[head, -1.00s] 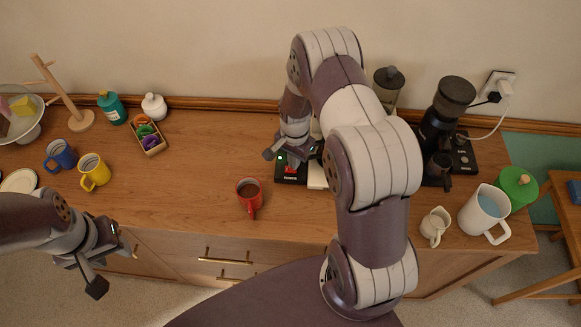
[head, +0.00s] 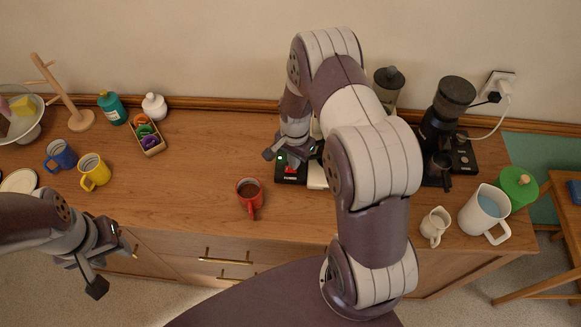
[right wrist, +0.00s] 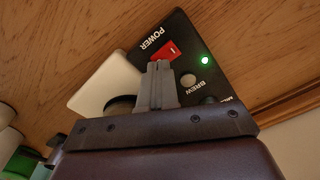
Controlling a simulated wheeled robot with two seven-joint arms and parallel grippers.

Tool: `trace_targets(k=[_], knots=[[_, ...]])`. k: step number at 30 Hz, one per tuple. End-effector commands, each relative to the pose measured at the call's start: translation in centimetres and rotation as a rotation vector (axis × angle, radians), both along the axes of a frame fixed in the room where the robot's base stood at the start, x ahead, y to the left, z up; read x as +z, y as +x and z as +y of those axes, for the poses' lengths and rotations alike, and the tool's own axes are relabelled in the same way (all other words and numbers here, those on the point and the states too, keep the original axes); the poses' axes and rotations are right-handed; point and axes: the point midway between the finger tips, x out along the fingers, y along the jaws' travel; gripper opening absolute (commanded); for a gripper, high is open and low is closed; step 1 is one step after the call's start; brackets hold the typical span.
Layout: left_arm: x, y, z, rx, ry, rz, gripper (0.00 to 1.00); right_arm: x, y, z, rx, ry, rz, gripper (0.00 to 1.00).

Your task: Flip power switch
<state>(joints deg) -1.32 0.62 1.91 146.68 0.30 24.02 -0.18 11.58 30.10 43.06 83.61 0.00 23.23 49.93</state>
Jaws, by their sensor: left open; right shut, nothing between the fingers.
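The black control panel (right wrist: 200,50) shows in the right wrist view, with the words POWER and BREW on it. The red power switch (right wrist: 168,51) sits under the word POWER. A green light (right wrist: 205,60) is lit beside it. My right gripper (right wrist: 161,66) is shut and empty, its tips right at the lower edge of the red switch; I cannot tell if they touch. In the head view the panel (head: 290,174) and red switch (head: 291,170) show below my right gripper (head: 284,157). My left gripper (head: 100,273) is open and empty in front of the counter.
A red mug (head: 249,193) with dark liquid stands left of the panel. A grinder (head: 440,125), a small cream pitcher (head: 434,226) and a white jug (head: 484,213) stand to the right.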

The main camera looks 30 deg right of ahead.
Motion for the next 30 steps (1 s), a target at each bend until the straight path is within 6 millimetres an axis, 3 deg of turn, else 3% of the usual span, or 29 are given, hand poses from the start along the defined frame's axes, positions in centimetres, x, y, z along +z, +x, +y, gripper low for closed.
trace_targets(k=[30], knots=[[-1.0, 0.0, 0.0, 0.0, 0.0, 0.0, 0.43, -1.3, 0.0, 0.0, 0.0, 0.0, 0.0, 0.0]])
